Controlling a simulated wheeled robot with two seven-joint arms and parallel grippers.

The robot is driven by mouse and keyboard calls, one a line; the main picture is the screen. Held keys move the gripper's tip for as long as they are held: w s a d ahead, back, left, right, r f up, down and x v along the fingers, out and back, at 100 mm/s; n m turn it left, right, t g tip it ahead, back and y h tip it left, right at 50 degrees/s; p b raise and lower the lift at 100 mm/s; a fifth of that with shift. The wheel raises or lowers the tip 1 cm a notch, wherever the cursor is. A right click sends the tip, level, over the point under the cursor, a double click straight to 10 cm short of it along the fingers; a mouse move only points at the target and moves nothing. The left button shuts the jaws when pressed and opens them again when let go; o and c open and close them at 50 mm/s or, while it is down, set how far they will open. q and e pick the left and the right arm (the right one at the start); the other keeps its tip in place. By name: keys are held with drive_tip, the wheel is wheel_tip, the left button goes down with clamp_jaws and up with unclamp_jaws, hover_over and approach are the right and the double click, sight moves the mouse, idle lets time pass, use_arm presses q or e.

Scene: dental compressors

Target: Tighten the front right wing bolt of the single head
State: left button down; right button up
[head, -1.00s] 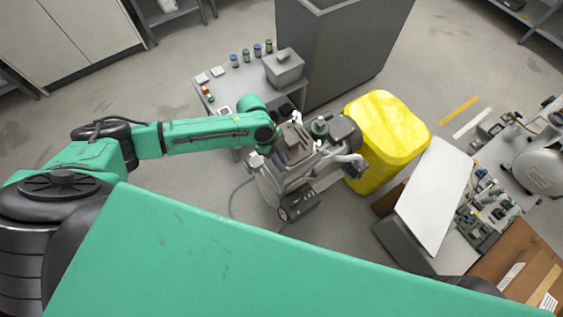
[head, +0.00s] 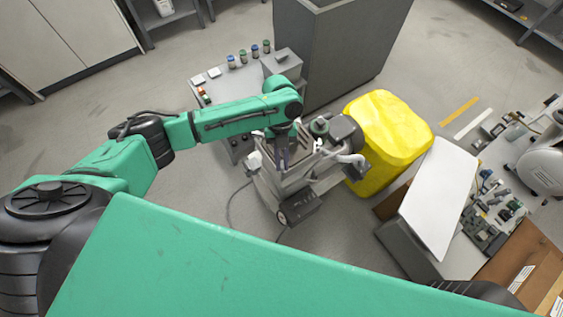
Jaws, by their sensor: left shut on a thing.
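The grey dental compressor (head: 267,187) stands on the floor in the middle of the head view, with a black wheeled part at its front. A dark cylinder (head: 345,133) and a green-topped round part sit on its upper right. My left gripper (head: 283,163) points down over the compressor's upper left part, its dark fingers close together. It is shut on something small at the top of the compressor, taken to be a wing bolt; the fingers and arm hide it. I cannot make out the individual bolts. My right gripper is not in view.
A grey table (head: 225,88) with several small jars and a grey box stands behind. A tall grey bin (head: 335,55) and a yellow container (head: 388,140) are close behind and right. A white-topped bench (head: 437,195) is at right. Floor at left is clear.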

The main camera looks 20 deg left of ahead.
use_arm(q)
drive_tip(key=shift+w+r+m+y+b, duration=0.15)
drive_tip(key=shift+m+y+b, duration=0.4)
drive_tip(key=shift+m, duration=0.95)
drive_tip(key=c, duration=0.9)
unclamp_jaws()
drive_tip(key=v, duration=1.4)
drive_tip(key=shift+w+b, duration=0.2)
drive_tip(key=shift+b, duration=0.25)
drive_tip(key=shift+d, duration=0.1)
